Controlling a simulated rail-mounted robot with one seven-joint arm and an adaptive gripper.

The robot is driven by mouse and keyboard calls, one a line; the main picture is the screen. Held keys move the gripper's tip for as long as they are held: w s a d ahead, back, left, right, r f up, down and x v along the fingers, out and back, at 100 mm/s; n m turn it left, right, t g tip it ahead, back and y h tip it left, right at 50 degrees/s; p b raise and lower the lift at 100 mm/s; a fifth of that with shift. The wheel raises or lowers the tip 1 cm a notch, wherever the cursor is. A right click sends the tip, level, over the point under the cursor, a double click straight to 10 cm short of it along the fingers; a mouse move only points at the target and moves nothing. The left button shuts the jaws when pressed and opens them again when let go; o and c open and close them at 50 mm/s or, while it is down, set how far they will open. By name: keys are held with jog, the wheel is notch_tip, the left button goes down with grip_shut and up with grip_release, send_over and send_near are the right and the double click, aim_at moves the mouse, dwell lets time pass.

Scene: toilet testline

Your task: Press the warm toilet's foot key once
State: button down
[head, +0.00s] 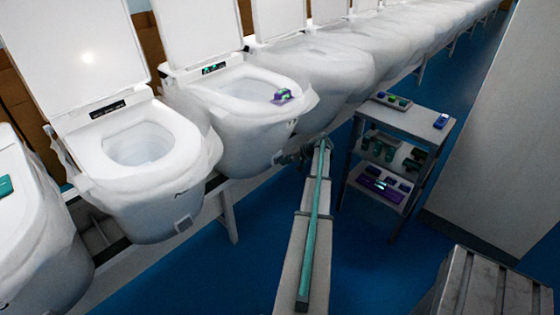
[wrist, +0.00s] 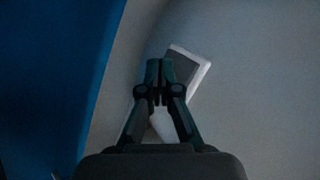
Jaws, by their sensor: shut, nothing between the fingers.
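In the head view, my gripper (head: 288,157) is at the lower front of a wrapped white toilet (head: 240,125) with a lit green display (head: 213,68). In the wrist view, my gripper (wrist: 160,65) is shut and empty. Just beyond its tips is a foot key (wrist: 189,66), a dark grey square pad with a white border, on the pale toilet body (wrist: 245,110). The fingers cover its lower left part. I cannot tell whether the tips touch it. This key cannot be made out in the head view.
A purple and green device (head: 282,96) lies on that toilet's seat. The neighbouring toilet (head: 135,175) on the left has a similar small key (head: 183,223) low on its front. A shelf cart (head: 412,120) with parts stands to the right. Blue floor (head: 180,285) is open below.

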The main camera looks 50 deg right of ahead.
jog(key=shift+w+d, duration=0.1)
jog(key=shift+w, duration=0.3)
dwell(0.3)
jog(key=shift+s, duration=0.15)
jog(key=shift+s+b, duration=0.4)
jog(key=shift+s, duration=0.45)
jog(key=s, duration=0.3)
jog(key=s+b, duration=0.1)
jog(key=shift+s+a, duration=0.35)
jog(key=shift+a, duration=0.05)
dwell(0.7)
